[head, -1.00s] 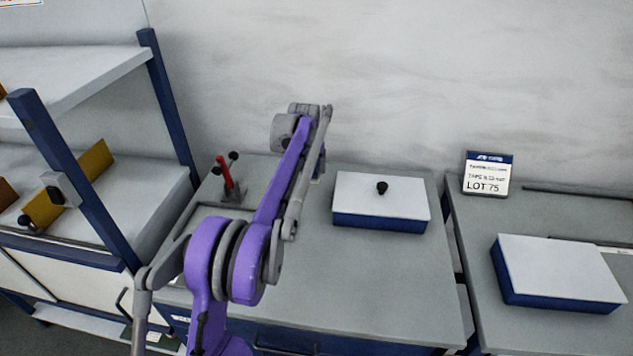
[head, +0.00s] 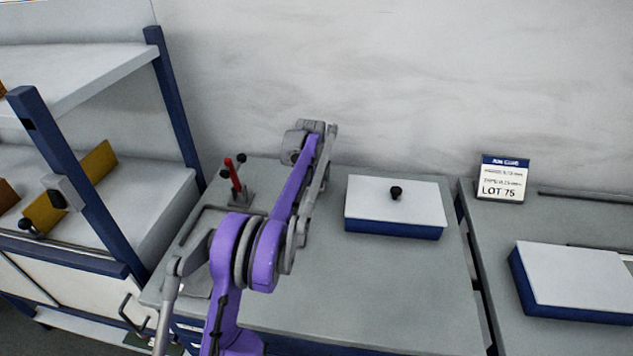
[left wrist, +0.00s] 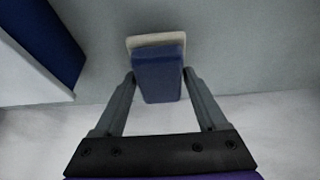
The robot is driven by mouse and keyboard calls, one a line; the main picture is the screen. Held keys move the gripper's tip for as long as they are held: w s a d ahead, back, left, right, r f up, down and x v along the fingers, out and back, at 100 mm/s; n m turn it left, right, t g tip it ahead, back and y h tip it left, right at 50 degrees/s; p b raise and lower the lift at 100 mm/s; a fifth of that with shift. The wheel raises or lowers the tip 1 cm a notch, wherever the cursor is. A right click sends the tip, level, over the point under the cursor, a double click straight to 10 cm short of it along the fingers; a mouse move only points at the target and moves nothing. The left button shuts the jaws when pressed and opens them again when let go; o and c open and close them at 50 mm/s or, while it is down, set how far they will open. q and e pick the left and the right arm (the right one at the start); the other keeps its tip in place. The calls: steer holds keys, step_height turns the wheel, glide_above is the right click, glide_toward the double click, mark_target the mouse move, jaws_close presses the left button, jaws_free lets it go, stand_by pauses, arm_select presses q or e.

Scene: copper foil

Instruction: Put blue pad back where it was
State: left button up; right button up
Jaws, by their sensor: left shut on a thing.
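The blue pad (left wrist: 158,80) shows in the left wrist view as a blue block with a cream layer (left wrist: 155,41) along its far side. My left gripper (left wrist: 159,76) has one finger on each side of the pad and is shut on it. A grey surface lies behind the pad; I cannot tell whether they touch. In the head view my purple left arm reaches over the middle bench (head: 370,290) toward the wall. The arm hides its gripper and the pad there. My right gripper is not in view.
A white-lidded blue box (head: 395,215) with a black knob stands right of the arm. A red-handled clamp (head: 236,178) stands at the bench's back left. A shelf rack (head: 175,110) is at left. Another box (head: 575,280) and a LOT 75 sign (head: 502,180) are on the right bench.

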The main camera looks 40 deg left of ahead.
arm_select(q)
steer(key=shift+f, duration=1.2)
steer(key=shift+f, duration=0.15)
steer(key=o, duration=1.2)
steer(key=shift+o, duration=0.2)
steer(key=v, duration=1.2)
